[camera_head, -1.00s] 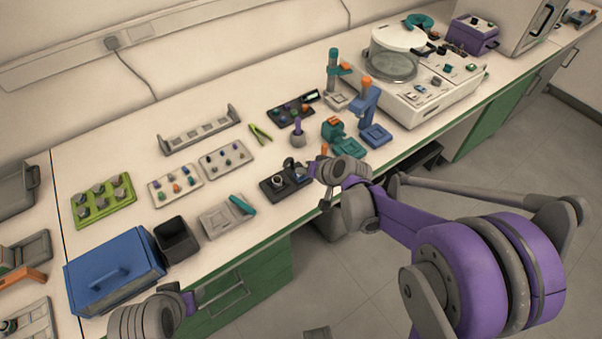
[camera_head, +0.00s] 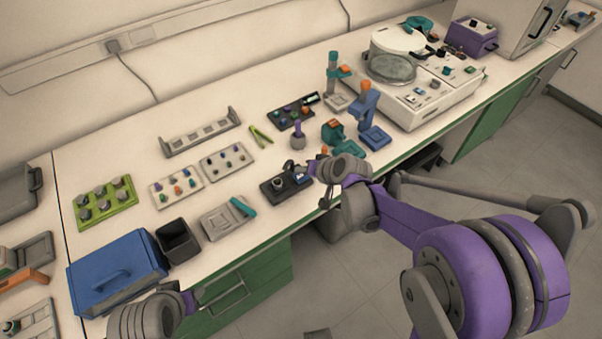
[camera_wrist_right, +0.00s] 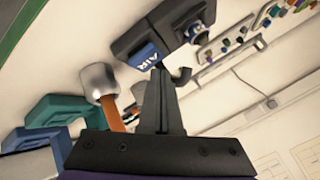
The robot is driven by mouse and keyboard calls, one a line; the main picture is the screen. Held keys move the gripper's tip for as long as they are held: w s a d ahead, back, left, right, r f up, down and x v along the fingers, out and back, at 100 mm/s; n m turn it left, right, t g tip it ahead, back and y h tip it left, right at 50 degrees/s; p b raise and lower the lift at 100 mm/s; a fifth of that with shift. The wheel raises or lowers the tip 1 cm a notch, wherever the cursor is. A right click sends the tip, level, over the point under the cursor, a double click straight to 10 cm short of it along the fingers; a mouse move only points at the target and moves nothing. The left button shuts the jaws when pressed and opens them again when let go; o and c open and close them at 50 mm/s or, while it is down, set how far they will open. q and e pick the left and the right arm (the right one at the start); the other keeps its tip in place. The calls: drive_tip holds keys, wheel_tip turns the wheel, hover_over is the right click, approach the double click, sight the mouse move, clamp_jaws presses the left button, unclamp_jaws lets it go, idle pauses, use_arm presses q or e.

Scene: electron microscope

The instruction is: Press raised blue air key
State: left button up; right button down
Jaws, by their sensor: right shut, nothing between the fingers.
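The blue key marked AIR (camera_wrist_right: 146,55) sits on the end of a black control block (camera_wrist_right: 165,27) in the right wrist view. It looks raised and tilted. The same dark block (camera_head: 275,191) is near the bench's front edge in the head view, where my right wrist partly covers it. My right gripper (camera_wrist_right: 160,72) is shut and empty, its fingertips right beside the key's lower edge. I cannot tell whether they touch it. It also shows in the head view (camera_head: 309,171). My left gripper (camera_head: 190,299) is at the lower left, its fingers unclear, away from the block.
A round knob (camera_wrist_right: 198,33) and a small dark hook (camera_wrist_right: 182,75) are close to the fingers. A grey-capped orange post (camera_wrist_right: 101,85) and teal stands (camera_wrist_right: 60,112) are to the left. A tray with a teal tool (camera_head: 228,216) lies left of the block.

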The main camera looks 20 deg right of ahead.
sight(303, 178)
drive_tip(key=shift+r, duration=0.1)
drive_tip(key=shift+r+p, duration=1.7)
drive_tip(key=shift+r, duration=0.9)
drive_tip(key=shift+f, duration=0.1)
drive_tip(key=s+d+r+n+g+h, duration=0.1)
drive_tip(key=s+n+h, duration=0.1)
drive_tip(key=s, duration=1.1)
drive_tip(key=s+d+r+n+g+h+p, duration=0.1)
drive_tip(key=s+r+h, duration=0.1)
drive_tip(key=s, duration=1.1)
drive_tip(key=shift+d+r+n+g, duration=0.3)
drive_tip(key=shift+d+n+g, duration=0.05)
drive_tip(key=shift+n+g, duration=0.05)
